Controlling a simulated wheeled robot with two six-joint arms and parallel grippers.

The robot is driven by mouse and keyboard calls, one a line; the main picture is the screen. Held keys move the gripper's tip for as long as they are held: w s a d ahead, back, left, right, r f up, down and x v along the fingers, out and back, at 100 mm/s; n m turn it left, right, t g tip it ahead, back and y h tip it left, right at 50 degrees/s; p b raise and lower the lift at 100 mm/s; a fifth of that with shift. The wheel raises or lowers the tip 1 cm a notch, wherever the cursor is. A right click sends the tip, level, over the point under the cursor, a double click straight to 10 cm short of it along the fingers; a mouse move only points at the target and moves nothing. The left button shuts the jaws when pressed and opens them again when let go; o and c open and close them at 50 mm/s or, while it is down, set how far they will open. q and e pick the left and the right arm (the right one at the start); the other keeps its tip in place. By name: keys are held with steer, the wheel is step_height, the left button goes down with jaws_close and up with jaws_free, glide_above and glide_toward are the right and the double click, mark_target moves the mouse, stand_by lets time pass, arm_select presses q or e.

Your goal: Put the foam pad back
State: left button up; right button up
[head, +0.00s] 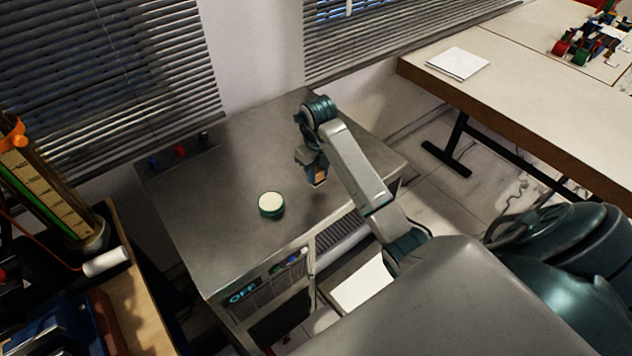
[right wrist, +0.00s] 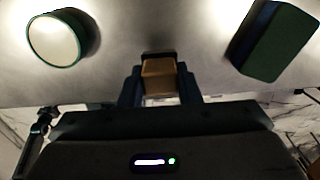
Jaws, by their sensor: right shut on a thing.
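My right gripper (head: 318,184) is over the grey metal bench top, right of the round green piece. It is shut on a small tan block (right wrist: 160,76), also visible at its tip in the head view (head: 320,176). This may be the foam pad, but I cannot tell for sure. A round green piece with a cream top (head: 270,204) stands on the bench; it is at the upper left in the right wrist view (right wrist: 54,40). A dark green block (right wrist: 276,42) lies at the upper right there; my arm seems to hide it in the head view. My left gripper is out of view.
A wooden table (head: 500,85) stands at right, an orange-topped column (head: 45,190) at left. The bench's left part is clear.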

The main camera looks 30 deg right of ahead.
mark_target(316, 176)
steer(key=shift+w+d, duration=0.15)
steer(key=shift+w, duration=0.15)
steer(key=shift+w+d+f+b, duration=0.1)
steer(key=shift+w+d+b, duration=0.05)
steer(key=shift+w+b, duration=0.35)
step_height(316, 176, down, 3)
steer(key=shift+s+f+b, duration=0.1)
steer(key=shift+b, duration=0.8)
steer(key=shift+f, duration=0.1)
steer(key=shift+f, duration=0.2)
steer(key=o, duration=0.9)
steer(key=shift+r, duration=0.2)
